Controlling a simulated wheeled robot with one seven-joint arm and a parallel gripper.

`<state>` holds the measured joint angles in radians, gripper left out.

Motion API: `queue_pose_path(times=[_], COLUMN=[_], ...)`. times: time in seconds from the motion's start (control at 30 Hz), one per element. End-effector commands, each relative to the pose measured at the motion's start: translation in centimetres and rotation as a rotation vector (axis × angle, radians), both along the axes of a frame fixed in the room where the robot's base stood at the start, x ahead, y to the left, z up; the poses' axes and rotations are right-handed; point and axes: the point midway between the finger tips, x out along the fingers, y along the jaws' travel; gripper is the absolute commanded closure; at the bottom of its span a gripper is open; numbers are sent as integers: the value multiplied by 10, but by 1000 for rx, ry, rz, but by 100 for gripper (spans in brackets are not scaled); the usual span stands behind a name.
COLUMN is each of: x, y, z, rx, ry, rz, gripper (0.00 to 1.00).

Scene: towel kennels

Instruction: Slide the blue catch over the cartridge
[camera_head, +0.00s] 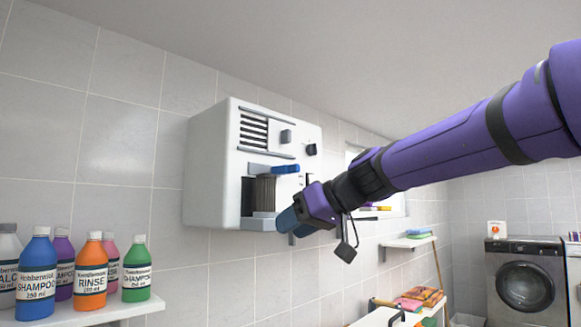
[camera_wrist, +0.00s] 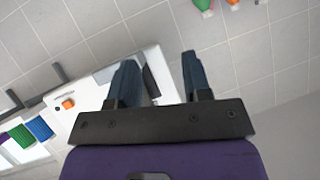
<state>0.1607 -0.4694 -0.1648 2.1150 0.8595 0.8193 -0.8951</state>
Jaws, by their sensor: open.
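A white wall box (camera_head: 205,170) hangs on the tiled wall and also shows behind my fingers in the wrist view (camera_wrist: 88,100). The blue catch (camera_head: 286,169) sits on a rail across its front. A dark ribbed cartridge (camera_head: 263,192) sits in the recess below and left of the catch. My gripper (camera_head: 284,222) is open and empty at the lower right of the recess, below the catch and apart from it. In the wrist view its two dark fingers (camera_wrist: 160,70) stand apart. I cannot make out the catch there.
A shelf (camera_head: 120,308) at the lower left holds several bottles, including an orange rinse bottle (camera_head: 91,272). A small wall shelf (camera_head: 408,241) and a washing machine (camera_head: 524,281) are at the right. The air left of the box is clear.

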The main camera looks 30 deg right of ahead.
Motion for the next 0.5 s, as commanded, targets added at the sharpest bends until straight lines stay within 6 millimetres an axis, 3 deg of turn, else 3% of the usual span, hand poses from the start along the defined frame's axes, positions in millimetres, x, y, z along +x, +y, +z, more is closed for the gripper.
queue_pose_path(times=[0.1,0.23,0.4,0.5], x=[37,63,78,82], y=[-41,-86,-126,-136], z=[51,100,138,147], rx=[3,-27,-74,-90], ry=[-185,-372,-520,-555], rz=[-35,-89,-150,-167], gripper=[55,55,55,55])
